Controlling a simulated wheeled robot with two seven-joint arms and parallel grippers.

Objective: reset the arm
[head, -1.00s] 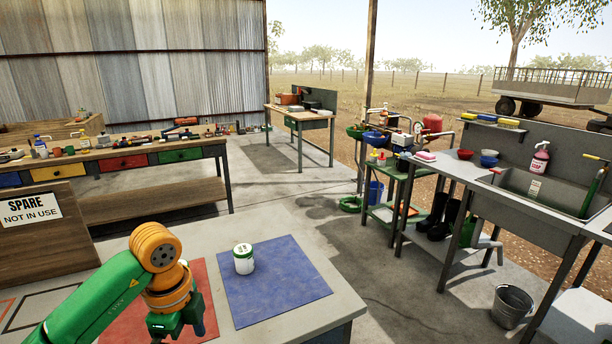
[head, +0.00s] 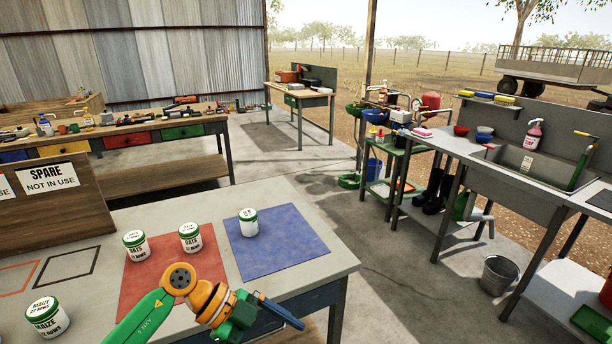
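My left arm comes in from the bottom left, and its gripper (head: 280,312) is over the front edge of the near table (head: 330,268). It points right and down and holds no tin; its finger gap is not clear. One white tin with a green lid (head: 248,222) stands on the blue mat (head: 285,250). Two tins (head: 136,245) (head: 190,238) stand on the red mat (head: 160,285). A maize tin (head: 47,318) stands at the lower left.
A wooden board with "SPARE NOT IN USE" signs (head: 50,177) stands at the table's back left. A sink bench (head: 510,185) and a grey bucket (head: 498,274) are at the right. Concrete floor is open between table and bench.

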